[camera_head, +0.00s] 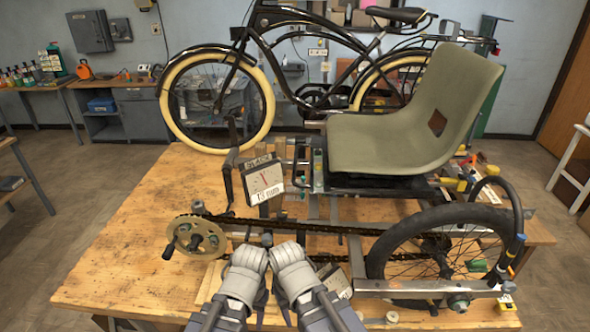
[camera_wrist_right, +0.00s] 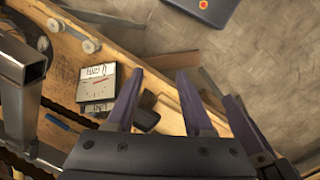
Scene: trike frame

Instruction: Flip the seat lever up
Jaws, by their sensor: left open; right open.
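The olive-green seat (camera_head: 385,140) is mounted on the trike frame (camera_head: 300,228), on the workbench. An upright metal bracket (camera_head: 318,168) with green and yellow parts stands at the seat's front edge; I cannot tell whether it is the seat lever, or the lever's position. My left gripper (camera_head: 262,297) and right gripper (camera_head: 283,305) are side by side low in front of the frame, well below the seat and apart from it. The wrists partly hide the fingers. In the right wrist view, my right gripper (camera_wrist_right: 160,85) has spread purple fingers with nothing held.
The chainring (camera_head: 196,242) and spoked wheel (camera_head: 445,250) flank my grippers. The wooden workbench (camera_head: 130,250) is clear at left. A black bicycle (camera_head: 290,75) stands behind.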

